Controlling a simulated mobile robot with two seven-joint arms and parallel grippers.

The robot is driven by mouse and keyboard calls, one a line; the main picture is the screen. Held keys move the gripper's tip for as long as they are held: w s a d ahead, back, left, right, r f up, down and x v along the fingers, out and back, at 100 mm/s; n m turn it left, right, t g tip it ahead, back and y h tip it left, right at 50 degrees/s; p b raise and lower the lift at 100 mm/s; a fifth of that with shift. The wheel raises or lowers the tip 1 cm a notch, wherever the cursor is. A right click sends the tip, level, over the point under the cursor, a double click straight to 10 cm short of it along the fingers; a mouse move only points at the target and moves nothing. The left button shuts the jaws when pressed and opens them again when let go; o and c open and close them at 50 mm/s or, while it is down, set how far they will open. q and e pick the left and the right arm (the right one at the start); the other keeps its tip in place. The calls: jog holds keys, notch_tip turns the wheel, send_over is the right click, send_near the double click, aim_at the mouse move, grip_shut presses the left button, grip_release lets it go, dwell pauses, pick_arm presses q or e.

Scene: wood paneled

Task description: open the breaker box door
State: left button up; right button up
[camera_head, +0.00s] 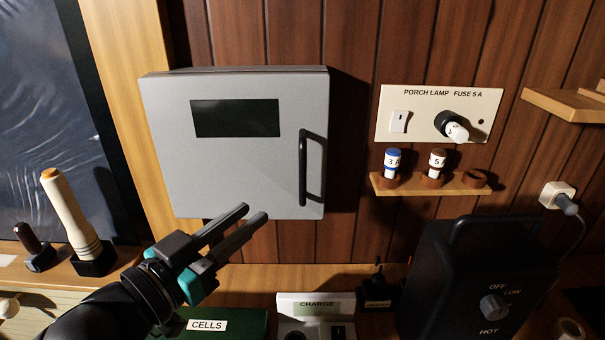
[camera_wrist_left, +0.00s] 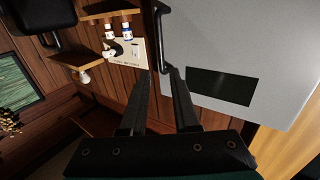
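The grey breaker box (camera_head: 235,165) hangs on the wood wall, its door shut, with a dark window in the door. A black vertical bar handle (camera_head: 304,168) sits on the door's right side. My left gripper (camera_head: 254,211) is open and empty, below and left of the handle, in front of the door's lower edge. In the left wrist view the door (camera_wrist_left: 225,45) fills the upper right. The handle (camera_wrist_left: 161,40) there lies just beyond the fingertips (camera_wrist_left: 161,71), apart from them as far as I can tell. My right gripper is not in view.
A porch lamp fuse panel (camera_head: 386,127) and a small fuse shelf (camera_head: 405,187) are right of the box. A black heater (camera_head: 465,265) stands lower right. A charger (camera_head: 315,304) and green cells box (camera_head: 240,325) are below. A pale-handled tool (camera_head: 68,205) stands left.

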aim_at(301, 176)
pick_arm(q)
jog(key=p+x, duration=0.2)
jog(key=x, duration=1.3)
jog(key=shift+c, duration=0.2)
grip_shut()
dwell(1.1)
